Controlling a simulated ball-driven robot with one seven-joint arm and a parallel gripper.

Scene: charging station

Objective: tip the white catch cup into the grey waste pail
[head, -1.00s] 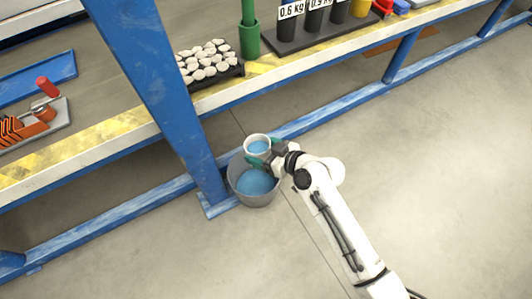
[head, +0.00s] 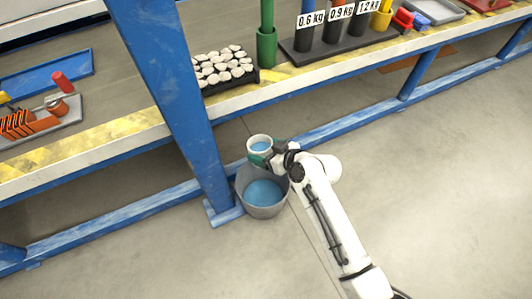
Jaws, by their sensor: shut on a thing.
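The white catch cup (head: 259,139) is held by my gripper (head: 261,157) above the far rim of the grey waste pail (head: 262,207). The gripper hides part of the cup's lower side and some of the pail's far rim.
The blue post (head: 175,100) rises just left of the pail. The workbench edge (head: 130,130) and a low blue rail (head: 340,125) run behind it. A black tray of pale stones (head: 224,68) and a green holder (head: 266,45) stand on the bench. The floor at right is clear.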

